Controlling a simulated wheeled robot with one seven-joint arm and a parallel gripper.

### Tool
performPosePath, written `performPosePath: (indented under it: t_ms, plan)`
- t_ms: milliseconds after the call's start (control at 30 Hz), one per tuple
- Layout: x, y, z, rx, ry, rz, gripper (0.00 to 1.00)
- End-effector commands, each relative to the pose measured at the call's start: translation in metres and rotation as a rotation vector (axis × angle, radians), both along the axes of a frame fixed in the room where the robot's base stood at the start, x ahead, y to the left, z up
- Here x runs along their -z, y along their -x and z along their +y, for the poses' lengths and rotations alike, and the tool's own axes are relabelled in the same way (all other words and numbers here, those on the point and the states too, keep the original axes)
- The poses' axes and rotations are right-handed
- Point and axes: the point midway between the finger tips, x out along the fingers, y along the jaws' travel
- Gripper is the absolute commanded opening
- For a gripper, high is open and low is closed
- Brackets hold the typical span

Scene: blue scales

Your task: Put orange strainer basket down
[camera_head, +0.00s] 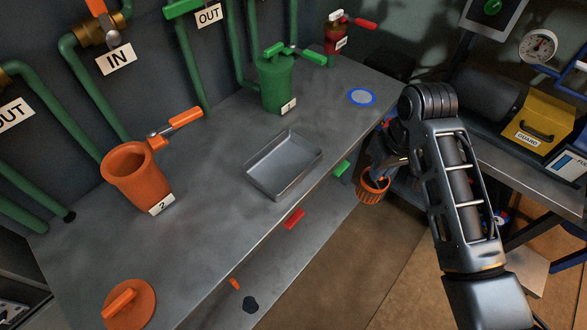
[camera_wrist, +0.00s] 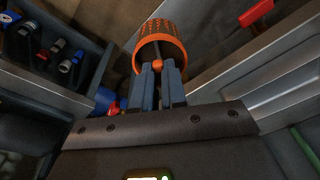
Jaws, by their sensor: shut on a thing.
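The orange strainer basket (camera_head: 371,188) hangs in front of the bench's edge, above the floor, in the head view. In the wrist view the basket (camera_wrist: 161,40) is at the top middle, its perforated wall showing. My gripper (camera_wrist: 158,68) is shut on it, the fingers meeting at a small orange knob at the basket. In the head view my gripper (camera_head: 384,168) is partly hidden behind my arm. The basket appears clear of the bench and touches nothing but my gripper.
The grey bench (camera_head: 215,215) bears an open metal tray (camera_head: 284,165), an orange housing marked 2 (camera_head: 137,180), an orange lid (camera_head: 129,304), a green housing marked 1 (camera_head: 275,85) and a blue-rimmed disc (camera_head: 361,97). A yellow box (camera_head: 537,120) stands on the right table. Bare bench surrounds the tray.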

Motion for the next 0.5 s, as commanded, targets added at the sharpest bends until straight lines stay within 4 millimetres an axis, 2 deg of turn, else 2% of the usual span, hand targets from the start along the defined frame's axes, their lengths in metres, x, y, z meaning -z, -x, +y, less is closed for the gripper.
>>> performPosePath:
  t_ms: [33,200,400,500]
  plan:
    - [-0.013,-0.017,0.009,-0.060,0.002,-0.010,0.00]
    - [-0.063,-0.054,0.043,-0.259,0.006,-0.012,0.00]
    - [-0.120,-0.079,0.078,-0.460,0.023,-0.008,0.00]
    - [-0.141,-0.085,0.090,-0.529,0.030,-0.005,0.00]
